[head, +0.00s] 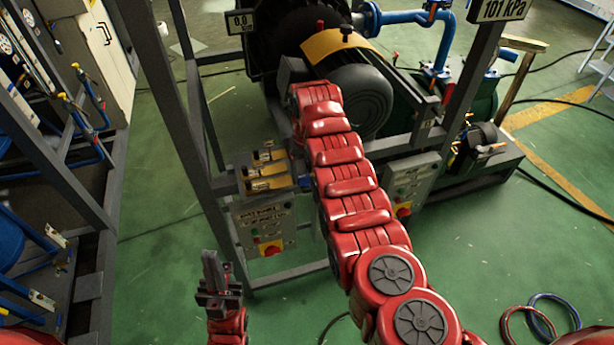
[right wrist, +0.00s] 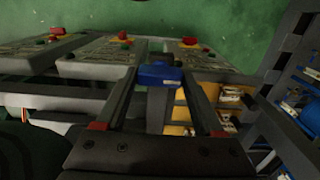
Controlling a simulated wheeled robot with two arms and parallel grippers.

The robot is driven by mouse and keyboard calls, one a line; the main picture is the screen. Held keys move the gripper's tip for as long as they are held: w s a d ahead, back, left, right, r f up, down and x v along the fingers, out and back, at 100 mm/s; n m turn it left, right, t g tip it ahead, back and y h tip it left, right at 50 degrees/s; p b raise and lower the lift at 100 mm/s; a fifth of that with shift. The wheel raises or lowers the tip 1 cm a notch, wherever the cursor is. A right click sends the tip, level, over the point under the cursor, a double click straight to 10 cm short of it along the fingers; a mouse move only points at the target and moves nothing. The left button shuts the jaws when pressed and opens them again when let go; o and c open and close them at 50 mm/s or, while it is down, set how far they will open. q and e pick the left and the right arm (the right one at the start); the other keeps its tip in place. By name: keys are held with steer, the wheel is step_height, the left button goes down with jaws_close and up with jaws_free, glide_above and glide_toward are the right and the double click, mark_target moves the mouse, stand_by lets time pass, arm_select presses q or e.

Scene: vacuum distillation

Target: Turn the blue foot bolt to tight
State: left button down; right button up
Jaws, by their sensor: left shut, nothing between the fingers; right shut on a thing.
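The blue foot bolt (right wrist: 160,76) shows in the right wrist view as a small blue block between the fingers of my right gripper (right wrist: 157,62). The gripper is shut on it. My left gripper (head: 215,272) is shut and empty, pointing up in the lower left of the head view, apart from the frame. How far the bolt is turned cannot be told.
Control boxes with red knobs (head: 269,248) and (head: 403,209) hang on the grey frame (head: 168,100). The motor (head: 358,98) stands behind my right arm. Open green floor (head: 170,270) lies around my left gripper.

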steer(key=o, duration=1.4)
steer(key=shift+r, duration=0.15)
step_height(320, 180, up, 4)
steer(key=shift+r+b, duration=0.1)
steer(key=shift+b, duration=1.15)
step_height(320, 180, up, 5)
step_height(320, 180, up, 8)
steer(key=p, duration=0.6)
glide_above(307, 175)
steer(key=shift+s, duration=0.15)
